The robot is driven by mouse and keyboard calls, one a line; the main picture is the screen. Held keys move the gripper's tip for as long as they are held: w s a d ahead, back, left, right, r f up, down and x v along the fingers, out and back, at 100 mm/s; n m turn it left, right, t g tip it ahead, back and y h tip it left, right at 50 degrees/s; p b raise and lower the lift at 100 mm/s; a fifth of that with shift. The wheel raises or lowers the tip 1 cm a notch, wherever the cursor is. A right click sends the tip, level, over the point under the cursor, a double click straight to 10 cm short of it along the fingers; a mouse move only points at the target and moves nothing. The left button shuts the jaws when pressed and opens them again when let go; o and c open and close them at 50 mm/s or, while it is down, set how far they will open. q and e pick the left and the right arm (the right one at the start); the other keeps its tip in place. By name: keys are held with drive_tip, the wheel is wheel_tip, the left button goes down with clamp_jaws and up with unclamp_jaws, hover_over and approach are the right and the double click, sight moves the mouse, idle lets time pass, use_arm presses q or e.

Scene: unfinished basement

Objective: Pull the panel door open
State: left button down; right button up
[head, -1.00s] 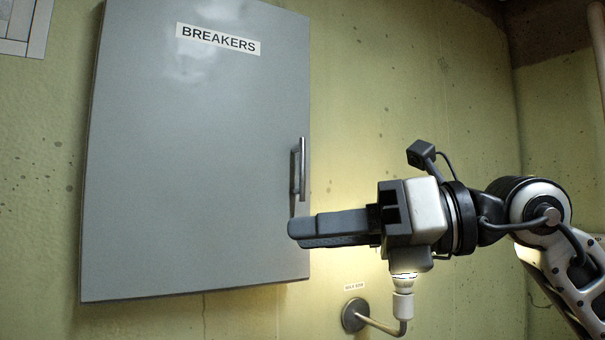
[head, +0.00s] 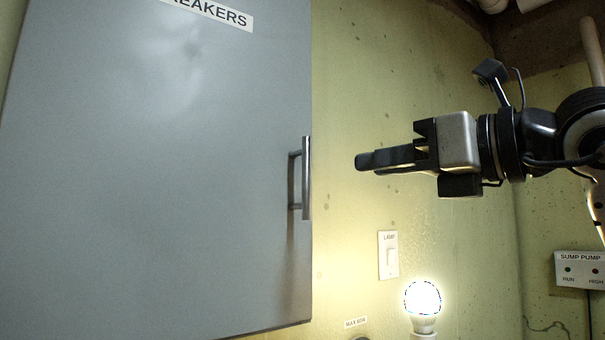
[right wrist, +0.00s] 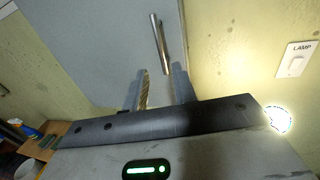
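The grey panel door (head: 150,190), labelled BREAKERS, fills the left of the head view and looks shut, with no gap seen at its right edge. Its upright metal bar handle (head: 306,178) is near that right edge. My right gripper (head: 362,162) is to the right of the handle, apart from it, with its fingers pointing left. In the right wrist view, the two fingers of my right gripper (right wrist: 158,82) are apart with nothing between them. The handle (right wrist: 160,45) shows just beyond the fingertips, roughly in line with the gap. My left gripper is not in view.
A lit bulb (head: 423,298) stands below my right gripper, with a LAMP switch (head: 389,256) on the wall above it. A SUMP PUMP box (head: 580,270) is at the far right. The right wrist view shows a wooden bench (right wrist: 45,142) at lower left.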

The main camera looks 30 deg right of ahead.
sight(309, 175)
drive_tip(key=p+x, duration=0.2)
drive_tip(key=x, duration=1)
drive_tip(key=shift+w+a, duration=0.15)
drive_tip(key=shift+w, duration=0.2)
clamp_jaws()
